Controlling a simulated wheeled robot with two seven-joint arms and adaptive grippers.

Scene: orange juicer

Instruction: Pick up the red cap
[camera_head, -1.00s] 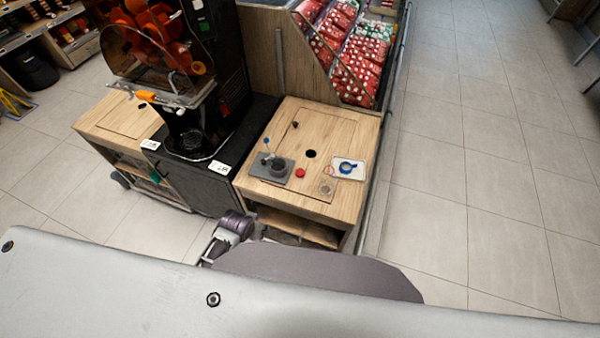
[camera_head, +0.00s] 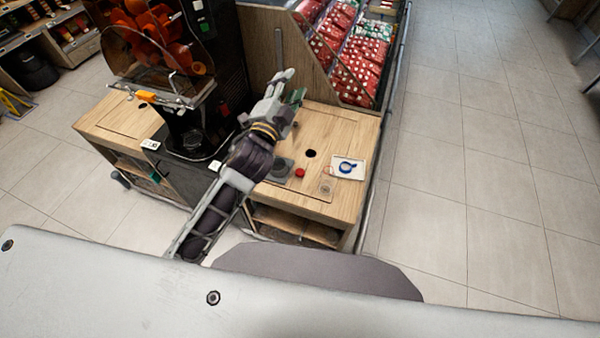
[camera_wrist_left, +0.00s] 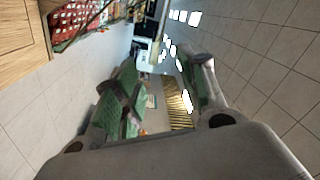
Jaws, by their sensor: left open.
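The red cap (camera_head: 300,172) lies on the wooden counter top (camera_head: 338,124), just right of the grey tray with a dark round cup (camera_head: 283,167). My left gripper (camera_head: 290,86) is above the back left part of the counter, beyond the cap and to its left. Its fingers are apart and nothing is between them. In the left wrist view the open green-padded fingers (camera_wrist_left: 160,95) point out over the shop floor, and the cap does not show there. My left forearm covers part of the grey tray. My right gripper is in neither view now.
A white tray with a blue ring (camera_head: 348,168) lies right of the cap. A dark round hole (camera_head: 311,153) is in the counter behind it. The orange juicer (camera_head: 185,75) stands left of my arm. Red-packed goods (camera_head: 362,60) fill a bin behind.

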